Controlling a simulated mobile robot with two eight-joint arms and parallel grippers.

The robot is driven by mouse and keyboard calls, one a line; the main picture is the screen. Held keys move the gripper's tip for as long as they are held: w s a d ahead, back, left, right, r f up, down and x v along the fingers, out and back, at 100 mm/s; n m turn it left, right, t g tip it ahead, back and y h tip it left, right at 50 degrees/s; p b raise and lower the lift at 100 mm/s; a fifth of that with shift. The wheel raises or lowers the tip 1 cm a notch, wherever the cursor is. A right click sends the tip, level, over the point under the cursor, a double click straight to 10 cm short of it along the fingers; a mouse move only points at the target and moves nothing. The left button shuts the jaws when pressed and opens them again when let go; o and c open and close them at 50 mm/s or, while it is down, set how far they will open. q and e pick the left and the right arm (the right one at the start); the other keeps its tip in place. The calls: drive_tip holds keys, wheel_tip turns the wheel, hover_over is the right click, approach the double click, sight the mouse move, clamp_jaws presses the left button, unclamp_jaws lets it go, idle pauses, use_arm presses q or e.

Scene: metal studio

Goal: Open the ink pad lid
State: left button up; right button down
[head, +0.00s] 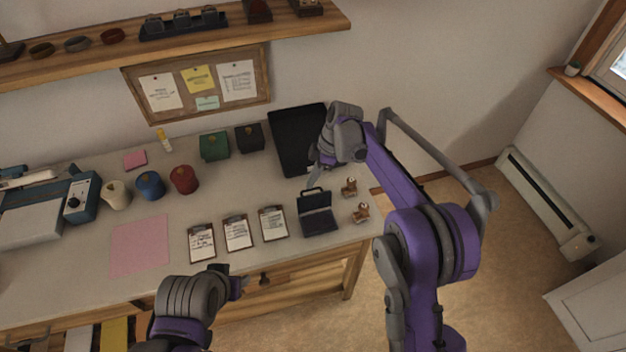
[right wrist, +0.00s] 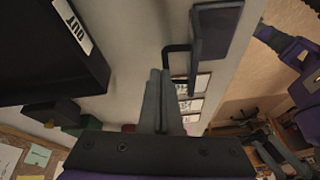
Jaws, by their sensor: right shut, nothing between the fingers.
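The dark ink pad (head: 320,222) sits near the right front of the table. Its lid (head: 314,199) stands raised at the back, with a bar handle (head: 315,189) along its top edge. In the right wrist view the pad (right wrist: 217,28) shows at the top, with the lid (right wrist: 195,50) nearly edge-on and the handle (right wrist: 170,48) beside it. My right gripper (head: 313,177) is just behind the lid, shut and empty; its closed fingers (right wrist: 160,78) lie close to the handle, contact unclear. My left gripper (head: 238,284) is at the table's front edge, its jaws not readable.
Two small wooden-handled stamps (head: 355,199) stand right of the pad. Several clipboards (head: 238,232) lie to its left. A black tray (head: 290,140), also large in the right wrist view (right wrist: 45,60), lies behind. Green and black boxes (head: 215,146) stand at the back.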

drive_tip(key=shift+w+f, duration=0.2)
drive_tip(key=shift+w, duration=0.1)
drive_tip(key=shift+r, duration=0.1)
idle(0.5)
